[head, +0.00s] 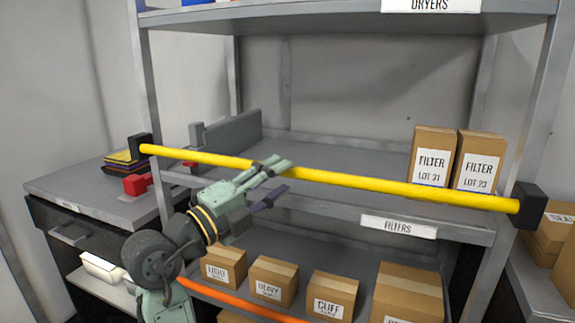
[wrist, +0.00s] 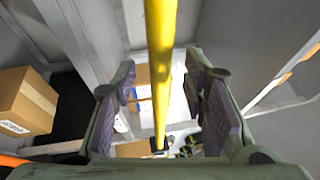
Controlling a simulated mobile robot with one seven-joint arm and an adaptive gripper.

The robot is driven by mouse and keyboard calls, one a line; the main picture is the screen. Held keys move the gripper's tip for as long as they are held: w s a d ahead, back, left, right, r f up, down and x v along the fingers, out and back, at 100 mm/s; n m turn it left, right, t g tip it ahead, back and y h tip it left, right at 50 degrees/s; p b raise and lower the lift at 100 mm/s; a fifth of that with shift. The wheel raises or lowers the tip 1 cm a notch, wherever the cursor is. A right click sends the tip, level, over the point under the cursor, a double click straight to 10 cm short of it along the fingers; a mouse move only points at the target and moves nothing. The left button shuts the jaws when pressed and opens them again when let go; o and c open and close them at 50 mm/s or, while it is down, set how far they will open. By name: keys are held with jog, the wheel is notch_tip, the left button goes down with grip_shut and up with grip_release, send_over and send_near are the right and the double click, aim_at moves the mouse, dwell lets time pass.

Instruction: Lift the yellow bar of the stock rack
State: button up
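The yellow bar (head: 390,187) runs across the front of the stock rack (head: 310,205), between a black end block (head: 140,147) on the left and another (head: 530,206) on the right. My gripper (head: 272,180) is at the bar, left of its middle. Its upper finger overlaps the bar in the head view and its lower finger is below it. In the wrist view the bar (wrist: 161,70) passes through the gap between the spread fingers of my gripper (wrist: 165,88), with space on both sides. My gripper is open. I cannot tell how deep the bar sits between the fingers.
Two filter boxes (head: 433,160) stand on the shelf behind the bar at right. Several cardboard boxes (head: 333,295) stand on the lower shelf, behind an orange bar (head: 240,303). A grey cabinet (head: 80,190) stands at left with a red item (head: 137,184) on top.

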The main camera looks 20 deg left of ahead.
aim_at(288, 172)
jog(key=shift+p+x, duration=0.35)
jog(key=shift+x, duration=1.45)
jog(key=shift+c, duration=0.6)
jog(key=shift+a, duration=0.1)
grip_shut()
jog(key=shift+r, duration=0.1)
